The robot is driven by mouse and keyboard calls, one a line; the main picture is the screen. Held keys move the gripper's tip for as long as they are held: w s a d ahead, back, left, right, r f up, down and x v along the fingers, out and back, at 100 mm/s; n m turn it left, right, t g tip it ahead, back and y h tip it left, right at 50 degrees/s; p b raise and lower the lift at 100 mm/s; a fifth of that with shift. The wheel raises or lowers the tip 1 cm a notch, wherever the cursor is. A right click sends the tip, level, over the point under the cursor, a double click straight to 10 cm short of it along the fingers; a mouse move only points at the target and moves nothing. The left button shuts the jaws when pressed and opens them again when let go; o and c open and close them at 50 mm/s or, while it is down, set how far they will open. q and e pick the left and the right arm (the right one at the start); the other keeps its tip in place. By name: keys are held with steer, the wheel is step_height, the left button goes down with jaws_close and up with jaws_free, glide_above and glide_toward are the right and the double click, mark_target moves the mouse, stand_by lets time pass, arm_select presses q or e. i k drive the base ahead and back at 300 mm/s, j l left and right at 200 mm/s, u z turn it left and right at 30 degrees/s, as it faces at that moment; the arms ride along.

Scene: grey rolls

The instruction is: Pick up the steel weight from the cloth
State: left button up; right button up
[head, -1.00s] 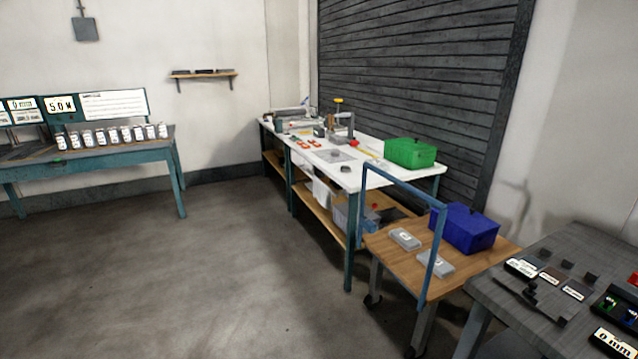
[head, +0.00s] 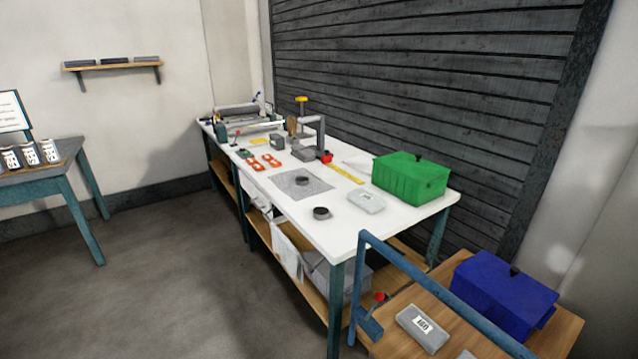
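A grey cloth (head: 288,190) lies flat on the white workbench (head: 390,220) in the middle of the head view. A small dark round weight (head: 302,181) rests on the cloth. A second dark round piece (head: 321,213) sits on the bare bench top just in front of the cloth. At this distance I cannot tell what it is made of. Neither of my grippers shows in the head view.
A green box (head: 411,178) and a grey case (head: 366,201) stand on the bench's right part. Orange-red pieces (head: 262,162) and a clamp-like stand (head: 312,140) lie beyond the cloth. A blue-railed cart with a blue box (head: 503,295) stands in front right. Floor (head: 170,290) left of the bench is clear.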

mark_target(300, 181)
steer(key=i+j+z, duration=0.15)
steer(key=z, duration=0.3)
steer(key=i+j+z, duration=0.15)
steer(key=z, duration=0.3)
steer(key=i+j+z, duration=0.1)
steer(key=j+z, duration=0.35)
steer(key=l, duration=0.05)
